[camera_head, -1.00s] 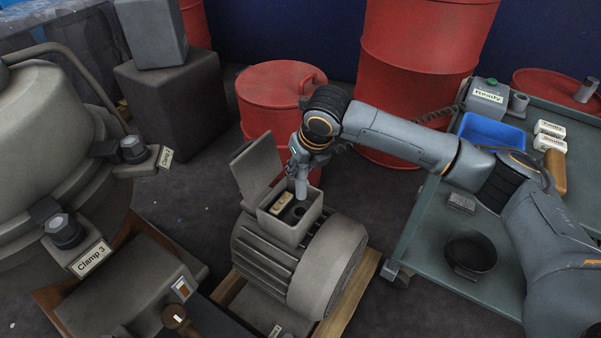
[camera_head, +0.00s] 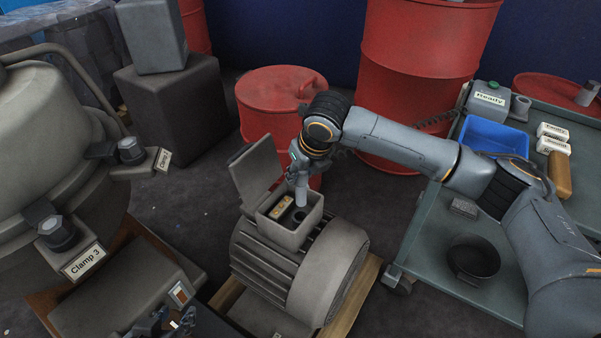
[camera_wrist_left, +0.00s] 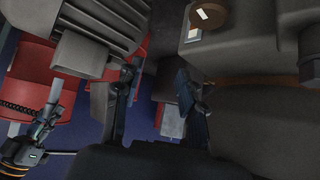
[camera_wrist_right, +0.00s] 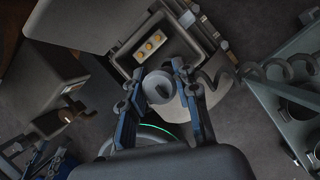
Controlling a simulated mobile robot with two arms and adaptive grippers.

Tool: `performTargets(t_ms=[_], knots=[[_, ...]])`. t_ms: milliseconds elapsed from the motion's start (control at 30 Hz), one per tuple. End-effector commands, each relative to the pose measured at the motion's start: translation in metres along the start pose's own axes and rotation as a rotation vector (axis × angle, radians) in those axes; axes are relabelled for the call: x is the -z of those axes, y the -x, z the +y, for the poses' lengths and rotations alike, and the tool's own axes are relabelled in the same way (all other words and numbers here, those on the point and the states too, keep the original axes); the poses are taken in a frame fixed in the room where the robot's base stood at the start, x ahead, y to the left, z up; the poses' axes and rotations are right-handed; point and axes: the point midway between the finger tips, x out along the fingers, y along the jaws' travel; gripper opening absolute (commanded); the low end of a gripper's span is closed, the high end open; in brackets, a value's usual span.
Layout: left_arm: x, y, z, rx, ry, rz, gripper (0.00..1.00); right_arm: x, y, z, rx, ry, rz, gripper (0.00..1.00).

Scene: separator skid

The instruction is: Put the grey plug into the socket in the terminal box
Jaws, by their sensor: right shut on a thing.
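The grey plug (camera_head: 301,190) is upright in my right gripper (camera_head: 300,168), over the right part of the open terminal box (camera_head: 291,233) on the motor. In the right wrist view the plug (camera_wrist_right: 158,88) sits between the shut fingers, with the box (camera_wrist_right: 121,62) just beyond it. The plug hides much of the socket area; a dark round opening (camera_head: 298,217) shows below it. I cannot tell whether the plug touches the socket. My left gripper (camera_head: 173,322) is at the bottom edge; in the left wrist view its fingers (camera_wrist_left: 156,80) are apart and empty.
The box's raised lid (camera_head: 257,170) stands to the left of the plug. A brass terminal block (camera_head: 281,207) lies inside the box. Red drums (camera_head: 281,105) stand behind. A trolley (camera_head: 425,240) with a blue bin (camera_head: 492,136) is at right, the clamped vessel (camera_head: 45,150) at left.

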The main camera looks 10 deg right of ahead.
Motion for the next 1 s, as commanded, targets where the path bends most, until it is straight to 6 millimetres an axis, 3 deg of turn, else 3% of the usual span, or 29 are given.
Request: performTargets(t_ms=[533,1000], knots=[[0.052,-0.004,0.007,-0.016,-0.003,0.264,0.4,0.003,-0.007,0.0,0.0,0.0,-0.001,0.0],[0.101,0.007,0.014,-0.031,-0.004,0.521,0.4,0.006,-0.014,0.0,0.0,0.0,0.0,0.0]])
